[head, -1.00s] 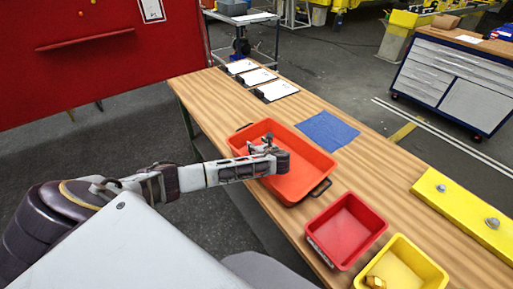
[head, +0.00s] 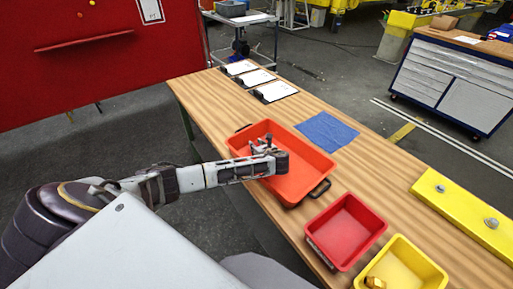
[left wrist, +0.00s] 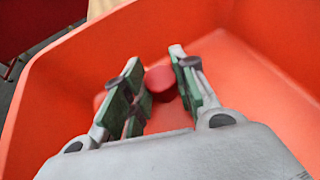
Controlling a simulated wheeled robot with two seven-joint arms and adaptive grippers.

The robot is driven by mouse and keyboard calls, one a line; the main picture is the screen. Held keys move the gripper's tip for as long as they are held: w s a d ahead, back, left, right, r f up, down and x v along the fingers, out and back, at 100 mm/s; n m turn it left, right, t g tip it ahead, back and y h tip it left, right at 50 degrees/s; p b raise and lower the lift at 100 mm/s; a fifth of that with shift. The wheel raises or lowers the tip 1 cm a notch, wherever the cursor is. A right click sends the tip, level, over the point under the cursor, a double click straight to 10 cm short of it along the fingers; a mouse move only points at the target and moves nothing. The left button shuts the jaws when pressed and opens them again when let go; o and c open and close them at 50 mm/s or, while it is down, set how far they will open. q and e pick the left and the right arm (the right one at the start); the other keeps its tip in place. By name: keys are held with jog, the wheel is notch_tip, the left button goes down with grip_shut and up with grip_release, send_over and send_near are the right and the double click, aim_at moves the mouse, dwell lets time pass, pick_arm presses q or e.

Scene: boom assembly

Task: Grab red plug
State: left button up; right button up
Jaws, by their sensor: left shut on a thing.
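The red plug (left wrist: 161,82) is a small round red piece in the left wrist view, low inside the orange tray (left wrist: 75,85). My left gripper (left wrist: 158,78) has its green-padded fingers on either side of the plug and is shut on it. In the head view my left gripper (head: 270,152) is over the orange tray (head: 318,160), and the plug cannot be made out there. My right gripper is not in view.
A red bin (head: 346,230) and a yellow bin (head: 407,262) with a brass-coloured piece (head: 375,282) stand nearer on the table. A blue cloth (head: 327,130) lies beyond the tray. A yellow beam (head: 462,208) lies along the right edge. Clipboards (head: 258,78) lie at the far end.

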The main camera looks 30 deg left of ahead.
pick_arm(q)
notch_tip(320, 180, up, 10)
jog(key=shift+b, duration=0.3)
dwell(0.3)
jog(key=shift+f, duration=0.1)
